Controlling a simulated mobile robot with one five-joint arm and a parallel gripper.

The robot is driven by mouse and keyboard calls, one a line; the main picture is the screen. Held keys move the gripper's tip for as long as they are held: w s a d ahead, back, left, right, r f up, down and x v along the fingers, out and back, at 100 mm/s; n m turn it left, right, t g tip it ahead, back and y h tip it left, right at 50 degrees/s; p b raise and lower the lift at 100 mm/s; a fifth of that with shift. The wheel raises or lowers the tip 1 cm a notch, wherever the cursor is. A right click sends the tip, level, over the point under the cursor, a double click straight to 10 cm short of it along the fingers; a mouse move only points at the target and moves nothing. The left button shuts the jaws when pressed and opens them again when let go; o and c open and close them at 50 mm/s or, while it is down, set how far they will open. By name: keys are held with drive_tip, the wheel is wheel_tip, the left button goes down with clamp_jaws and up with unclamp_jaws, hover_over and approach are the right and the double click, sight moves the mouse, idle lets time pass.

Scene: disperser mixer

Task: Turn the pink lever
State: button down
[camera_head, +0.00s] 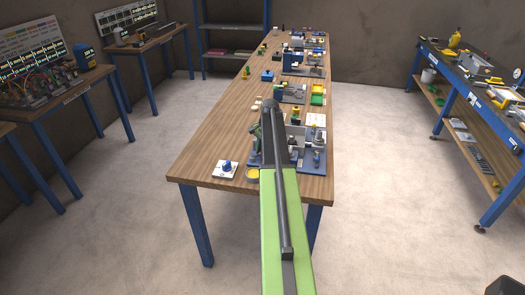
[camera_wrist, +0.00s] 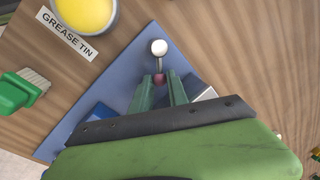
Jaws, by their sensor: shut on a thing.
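In the wrist view my gripper (camera_wrist: 159,84) has its two dark green fingers closed in on a small pink piece, the pink lever (camera_wrist: 159,78). Only a small part of the lever shows between the fingertips. A white ball on a short stem (camera_wrist: 159,47) stands just beyond the fingertips, over a blue base plate (camera_wrist: 130,70). In the head view my arm covers the gripper and the lever; the blue plate (camera_head: 315,166) shows beside the arm.
A yellow grease tin (camera_wrist: 87,14) and a green-handled brush (camera_wrist: 22,90) lie left of the plate in the wrist view. The wooden table (camera_head: 215,145) holds several other devices farther back. A white block with a blue knob (camera_head: 227,169) sits near its front edge.

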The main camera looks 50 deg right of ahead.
drive_tip(key=shift+w+d, duration=0.15)
drive_tip(key=shift+d, duration=0.2)
drive_tip(key=shift+a, duration=0.35)
drive_tip(key=shift+s+a+m, duration=0.15)
drive_tip(key=shift+s+m, duration=0.05)
drive_tip(key=shift+m, duration=0.1)
drive_tip(key=shift+s+a+m, duration=0.15)
drive_tip(key=shift+m, duration=0.25)
drive_tip(key=m, duration=0.2)
drive_tip(key=s+a+m+h, duration=0.1)
drive_tip(key=m, duration=0.1)
drive_tip(key=shift+s, duration=0.2)
drive_tip(key=shift+s+a+m+g+h, duration=0.2)
drive_tip(key=shift+a+m, duration=0.1)
drive_tip(key=shift+m, duration=0.8)
drive_tip(key=shift+s+a+m+g+h, duration=0.1)
drive_tip(key=shift+s+a+m+h, duration=0.15)
drive_tip(key=shift+m, duration=0.85)
